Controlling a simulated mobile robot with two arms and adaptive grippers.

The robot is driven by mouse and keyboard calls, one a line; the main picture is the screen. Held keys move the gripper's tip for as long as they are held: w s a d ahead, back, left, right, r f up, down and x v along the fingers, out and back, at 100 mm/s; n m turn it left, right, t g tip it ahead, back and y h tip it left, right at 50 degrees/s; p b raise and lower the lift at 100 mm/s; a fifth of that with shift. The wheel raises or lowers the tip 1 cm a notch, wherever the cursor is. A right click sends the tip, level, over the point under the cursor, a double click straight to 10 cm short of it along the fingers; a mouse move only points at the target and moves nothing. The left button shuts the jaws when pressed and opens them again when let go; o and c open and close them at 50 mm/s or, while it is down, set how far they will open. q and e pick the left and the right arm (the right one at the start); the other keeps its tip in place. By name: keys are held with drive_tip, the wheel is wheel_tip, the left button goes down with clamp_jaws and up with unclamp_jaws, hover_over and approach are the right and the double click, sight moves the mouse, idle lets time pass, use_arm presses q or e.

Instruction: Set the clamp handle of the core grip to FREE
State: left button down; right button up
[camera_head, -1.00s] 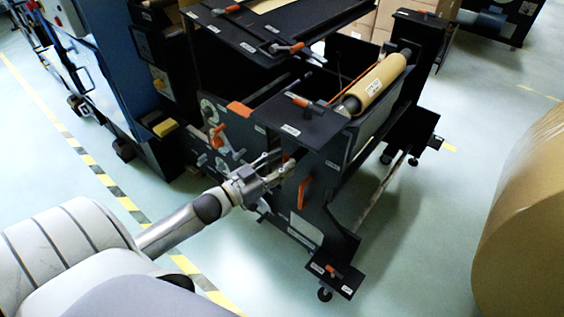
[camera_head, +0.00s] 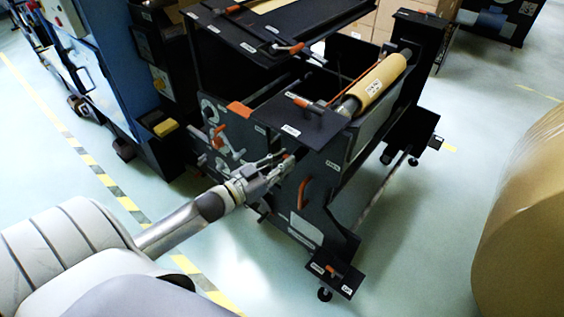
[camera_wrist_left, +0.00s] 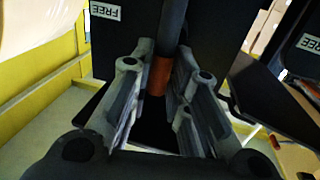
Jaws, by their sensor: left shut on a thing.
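My left gripper (camera_head: 284,160) reaches in from the left to the near side of the black roll stand (camera_head: 330,205). In the left wrist view its fingers (camera_wrist_left: 164,70) are closed around the clamp handle (camera_wrist_left: 159,76), which shows as an orange grip on a dark rod. A white FREE label (camera_wrist_left: 105,10) is on a dark plate at the upper left of the handle. In the head view the held part is too small and covered to make out. My right gripper is in neither view.
A second FREE label (camera_wrist_left: 308,42) shows at the right. Other orange handles (camera_head: 303,99) and a kraft roll (camera_head: 378,84) are on the stand. A curved orange part (camera_head: 304,192) sits just below my gripper. A large brown roll (camera_head: 525,215) stands at the right.

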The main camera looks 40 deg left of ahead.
use_arm(q)
drive_tip(key=shift+d+m, duration=0.15)
drive_tip(key=shift+m, duration=0.15)
drive_tip(key=shift+p, duration=0.3)
drive_tip(key=shift+s+d+f+m+g+y+p, duration=0.2)
drive_tip(key=shift+d+f+m+y+p, duration=0.55)
drive_tip(key=shift+m, duration=1.8)
drive_tip(key=shift+w+d+f+m+g+y+p, duration=0.1)
drive_tip(key=shift+m+g+y+p, duration=0.3)
drive_tip(key=shift+m+p, duration=1.45)
drive_tip(key=shift+s+d+f+m+g+y+p, duration=0.1)
drive_tip(key=shift+d+f+m+g+y+p, duration=0.3)
drive_tip(key=shift+m, duration=2.8)
drive_tip(key=shift+y, duration=0.45)
drive_tip(key=c, duration=1.4)
unclamp_jaws()
drive_tip(key=shift+r, duration=0.1)
